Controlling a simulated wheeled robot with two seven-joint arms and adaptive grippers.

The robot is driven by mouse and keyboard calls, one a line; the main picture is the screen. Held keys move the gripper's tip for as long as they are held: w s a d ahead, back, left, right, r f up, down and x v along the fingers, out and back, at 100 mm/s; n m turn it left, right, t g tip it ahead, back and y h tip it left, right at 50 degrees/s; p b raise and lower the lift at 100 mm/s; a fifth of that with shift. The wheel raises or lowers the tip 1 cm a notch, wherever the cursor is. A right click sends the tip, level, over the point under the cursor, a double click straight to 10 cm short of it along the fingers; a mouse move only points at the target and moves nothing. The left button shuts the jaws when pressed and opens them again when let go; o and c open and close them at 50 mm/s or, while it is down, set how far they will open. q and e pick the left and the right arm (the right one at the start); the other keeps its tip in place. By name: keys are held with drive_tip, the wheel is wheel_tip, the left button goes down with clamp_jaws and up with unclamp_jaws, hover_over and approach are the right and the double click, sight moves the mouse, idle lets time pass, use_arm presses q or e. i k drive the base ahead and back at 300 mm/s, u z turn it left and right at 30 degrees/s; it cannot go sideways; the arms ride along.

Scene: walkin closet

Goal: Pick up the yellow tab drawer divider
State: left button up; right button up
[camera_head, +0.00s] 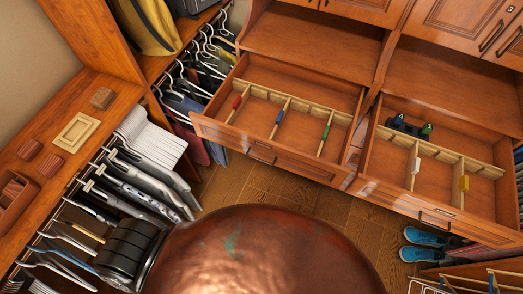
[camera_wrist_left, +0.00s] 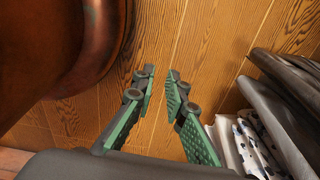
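The yellow tab (camera_head: 464,183) sits on a wooden divider (camera_head: 458,200) in the open right drawer (camera_head: 400,191), at the right of the head view. A divider with a white tab (camera_head: 416,166) stands to its left in the same drawer. My left gripper (camera_wrist_left: 160,76) shows in the left wrist view. Its green-padded fingers are apart with nothing between them, above the wooden floor. In the head view only part of my left arm shows at the lower left, far from the yellow tab. My right gripper is not in view.
The open left drawer (camera_head: 240,139) holds dividers with red (camera_head: 237,102), blue (camera_head: 279,117) and green (camera_head: 326,132) tabs. Dark items (camera_head: 408,126) lie in the right drawer's back. Hanging clothes (camera_head: 150,185) line the left. Blue shoes (camera_head: 424,245) stand below the right drawer.

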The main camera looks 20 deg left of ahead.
sight(460, 181)
drive_tip(key=z, duration=1.5)
